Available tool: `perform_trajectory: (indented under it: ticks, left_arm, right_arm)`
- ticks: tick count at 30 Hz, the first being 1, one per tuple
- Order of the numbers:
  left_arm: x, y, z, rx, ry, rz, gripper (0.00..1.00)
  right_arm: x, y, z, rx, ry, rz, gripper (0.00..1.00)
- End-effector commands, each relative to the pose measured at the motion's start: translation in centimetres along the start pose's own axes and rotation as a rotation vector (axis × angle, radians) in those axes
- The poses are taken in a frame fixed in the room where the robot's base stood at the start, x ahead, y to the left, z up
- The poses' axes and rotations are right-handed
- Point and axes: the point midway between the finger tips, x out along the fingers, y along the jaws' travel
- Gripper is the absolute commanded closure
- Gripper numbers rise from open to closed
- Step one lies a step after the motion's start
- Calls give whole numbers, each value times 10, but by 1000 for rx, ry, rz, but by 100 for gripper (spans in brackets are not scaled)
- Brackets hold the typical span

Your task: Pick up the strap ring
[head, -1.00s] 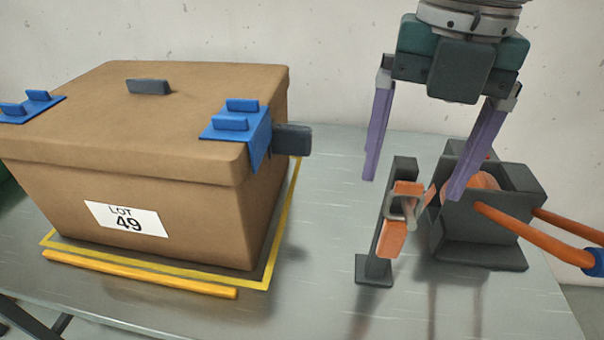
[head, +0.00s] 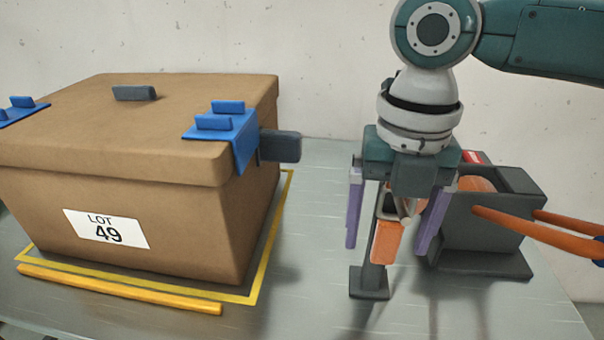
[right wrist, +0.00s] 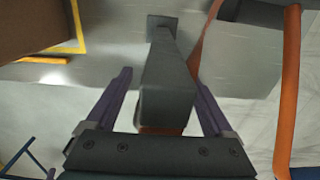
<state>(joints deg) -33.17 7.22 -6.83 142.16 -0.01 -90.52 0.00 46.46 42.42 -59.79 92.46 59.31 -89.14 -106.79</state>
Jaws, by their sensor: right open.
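The orange strap (head: 385,243) hangs at the dark post (head: 376,275), with a small grey ring (head: 405,217) near its top. The ring is partly hidden by my right gripper. My right gripper (head: 388,246) is open, pointing down, with one purple finger on each side of the post and strap. In the right wrist view the post (right wrist: 166,85) runs between the two fingers (right wrist: 160,82), apart from both, and a bit of orange (right wrist: 160,131) shows close to the palm. My left gripper is out of view.
A dark dispenser (head: 480,235) with an orange roll and orange bars stands close right of the gripper. A lidded brown box (head: 190,240) with blue clips (head: 225,130) stands left inside a yellow outline (head: 262,265). The grey table (head: 320,210) between box and post is clear.

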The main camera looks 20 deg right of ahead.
Motion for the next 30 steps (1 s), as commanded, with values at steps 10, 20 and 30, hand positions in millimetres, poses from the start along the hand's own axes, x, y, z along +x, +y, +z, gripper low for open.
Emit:
perform_trajectory:
  ticks: [10, 20, 30]
  left_arm:
    - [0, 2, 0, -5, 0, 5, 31]
    - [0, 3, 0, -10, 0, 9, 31]
    - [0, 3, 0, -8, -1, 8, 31]
  right_arm:
    - [2, 0, 0, 0, 0, -1, 25]
    - [2, 0, 0, 1, 0, 0, 62]
    - [2, 0, 0, 1, 0, 0, 100]
